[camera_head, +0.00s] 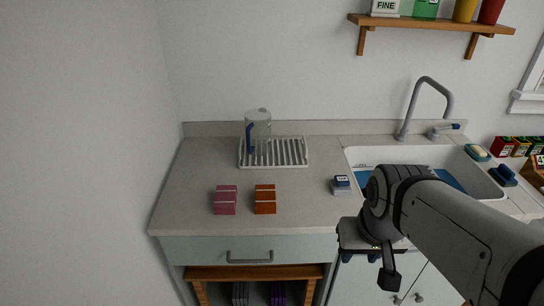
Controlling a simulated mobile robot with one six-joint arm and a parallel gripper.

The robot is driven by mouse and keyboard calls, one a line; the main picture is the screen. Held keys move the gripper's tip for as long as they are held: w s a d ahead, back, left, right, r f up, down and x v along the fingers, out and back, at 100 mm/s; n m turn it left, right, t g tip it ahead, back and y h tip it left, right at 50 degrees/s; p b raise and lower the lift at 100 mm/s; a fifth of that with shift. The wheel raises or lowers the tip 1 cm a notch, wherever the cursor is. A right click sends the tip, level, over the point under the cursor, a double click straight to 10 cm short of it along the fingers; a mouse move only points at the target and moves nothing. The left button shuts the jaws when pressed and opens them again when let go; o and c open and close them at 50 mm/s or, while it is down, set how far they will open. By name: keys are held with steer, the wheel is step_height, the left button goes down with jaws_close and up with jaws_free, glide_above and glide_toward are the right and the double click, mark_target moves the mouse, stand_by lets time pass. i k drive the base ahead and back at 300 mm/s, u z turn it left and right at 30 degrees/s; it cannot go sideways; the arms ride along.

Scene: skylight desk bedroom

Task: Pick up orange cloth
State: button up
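The orange cloth (265,199) lies folded on the counter, left of the sink, with a pale stripe across it. A similar pink cloth (226,200) lies just left of it, with a small gap between them. My gripper (360,258) is at the lower right, in front of the counter's edge and well to the right of the orange cloth. Its two blue fingertips show apart below the gripper body, with nothing seen between them. My arm hides part of the sink and the counter front.
A white drying rack (290,152) with a clear jug (258,130) stands behind the cloths. A small blue-and-white item (341,186) sits between the orange cloth and the sink (400,155). A tall faucet (421,100) rises behind the sink. The counter around the cloths is clear.

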mark_target(265, 195)
steer(key=u, duration=0.1)
steer(key=i, duration=0.35)
steer(key=u, duration=0.6)
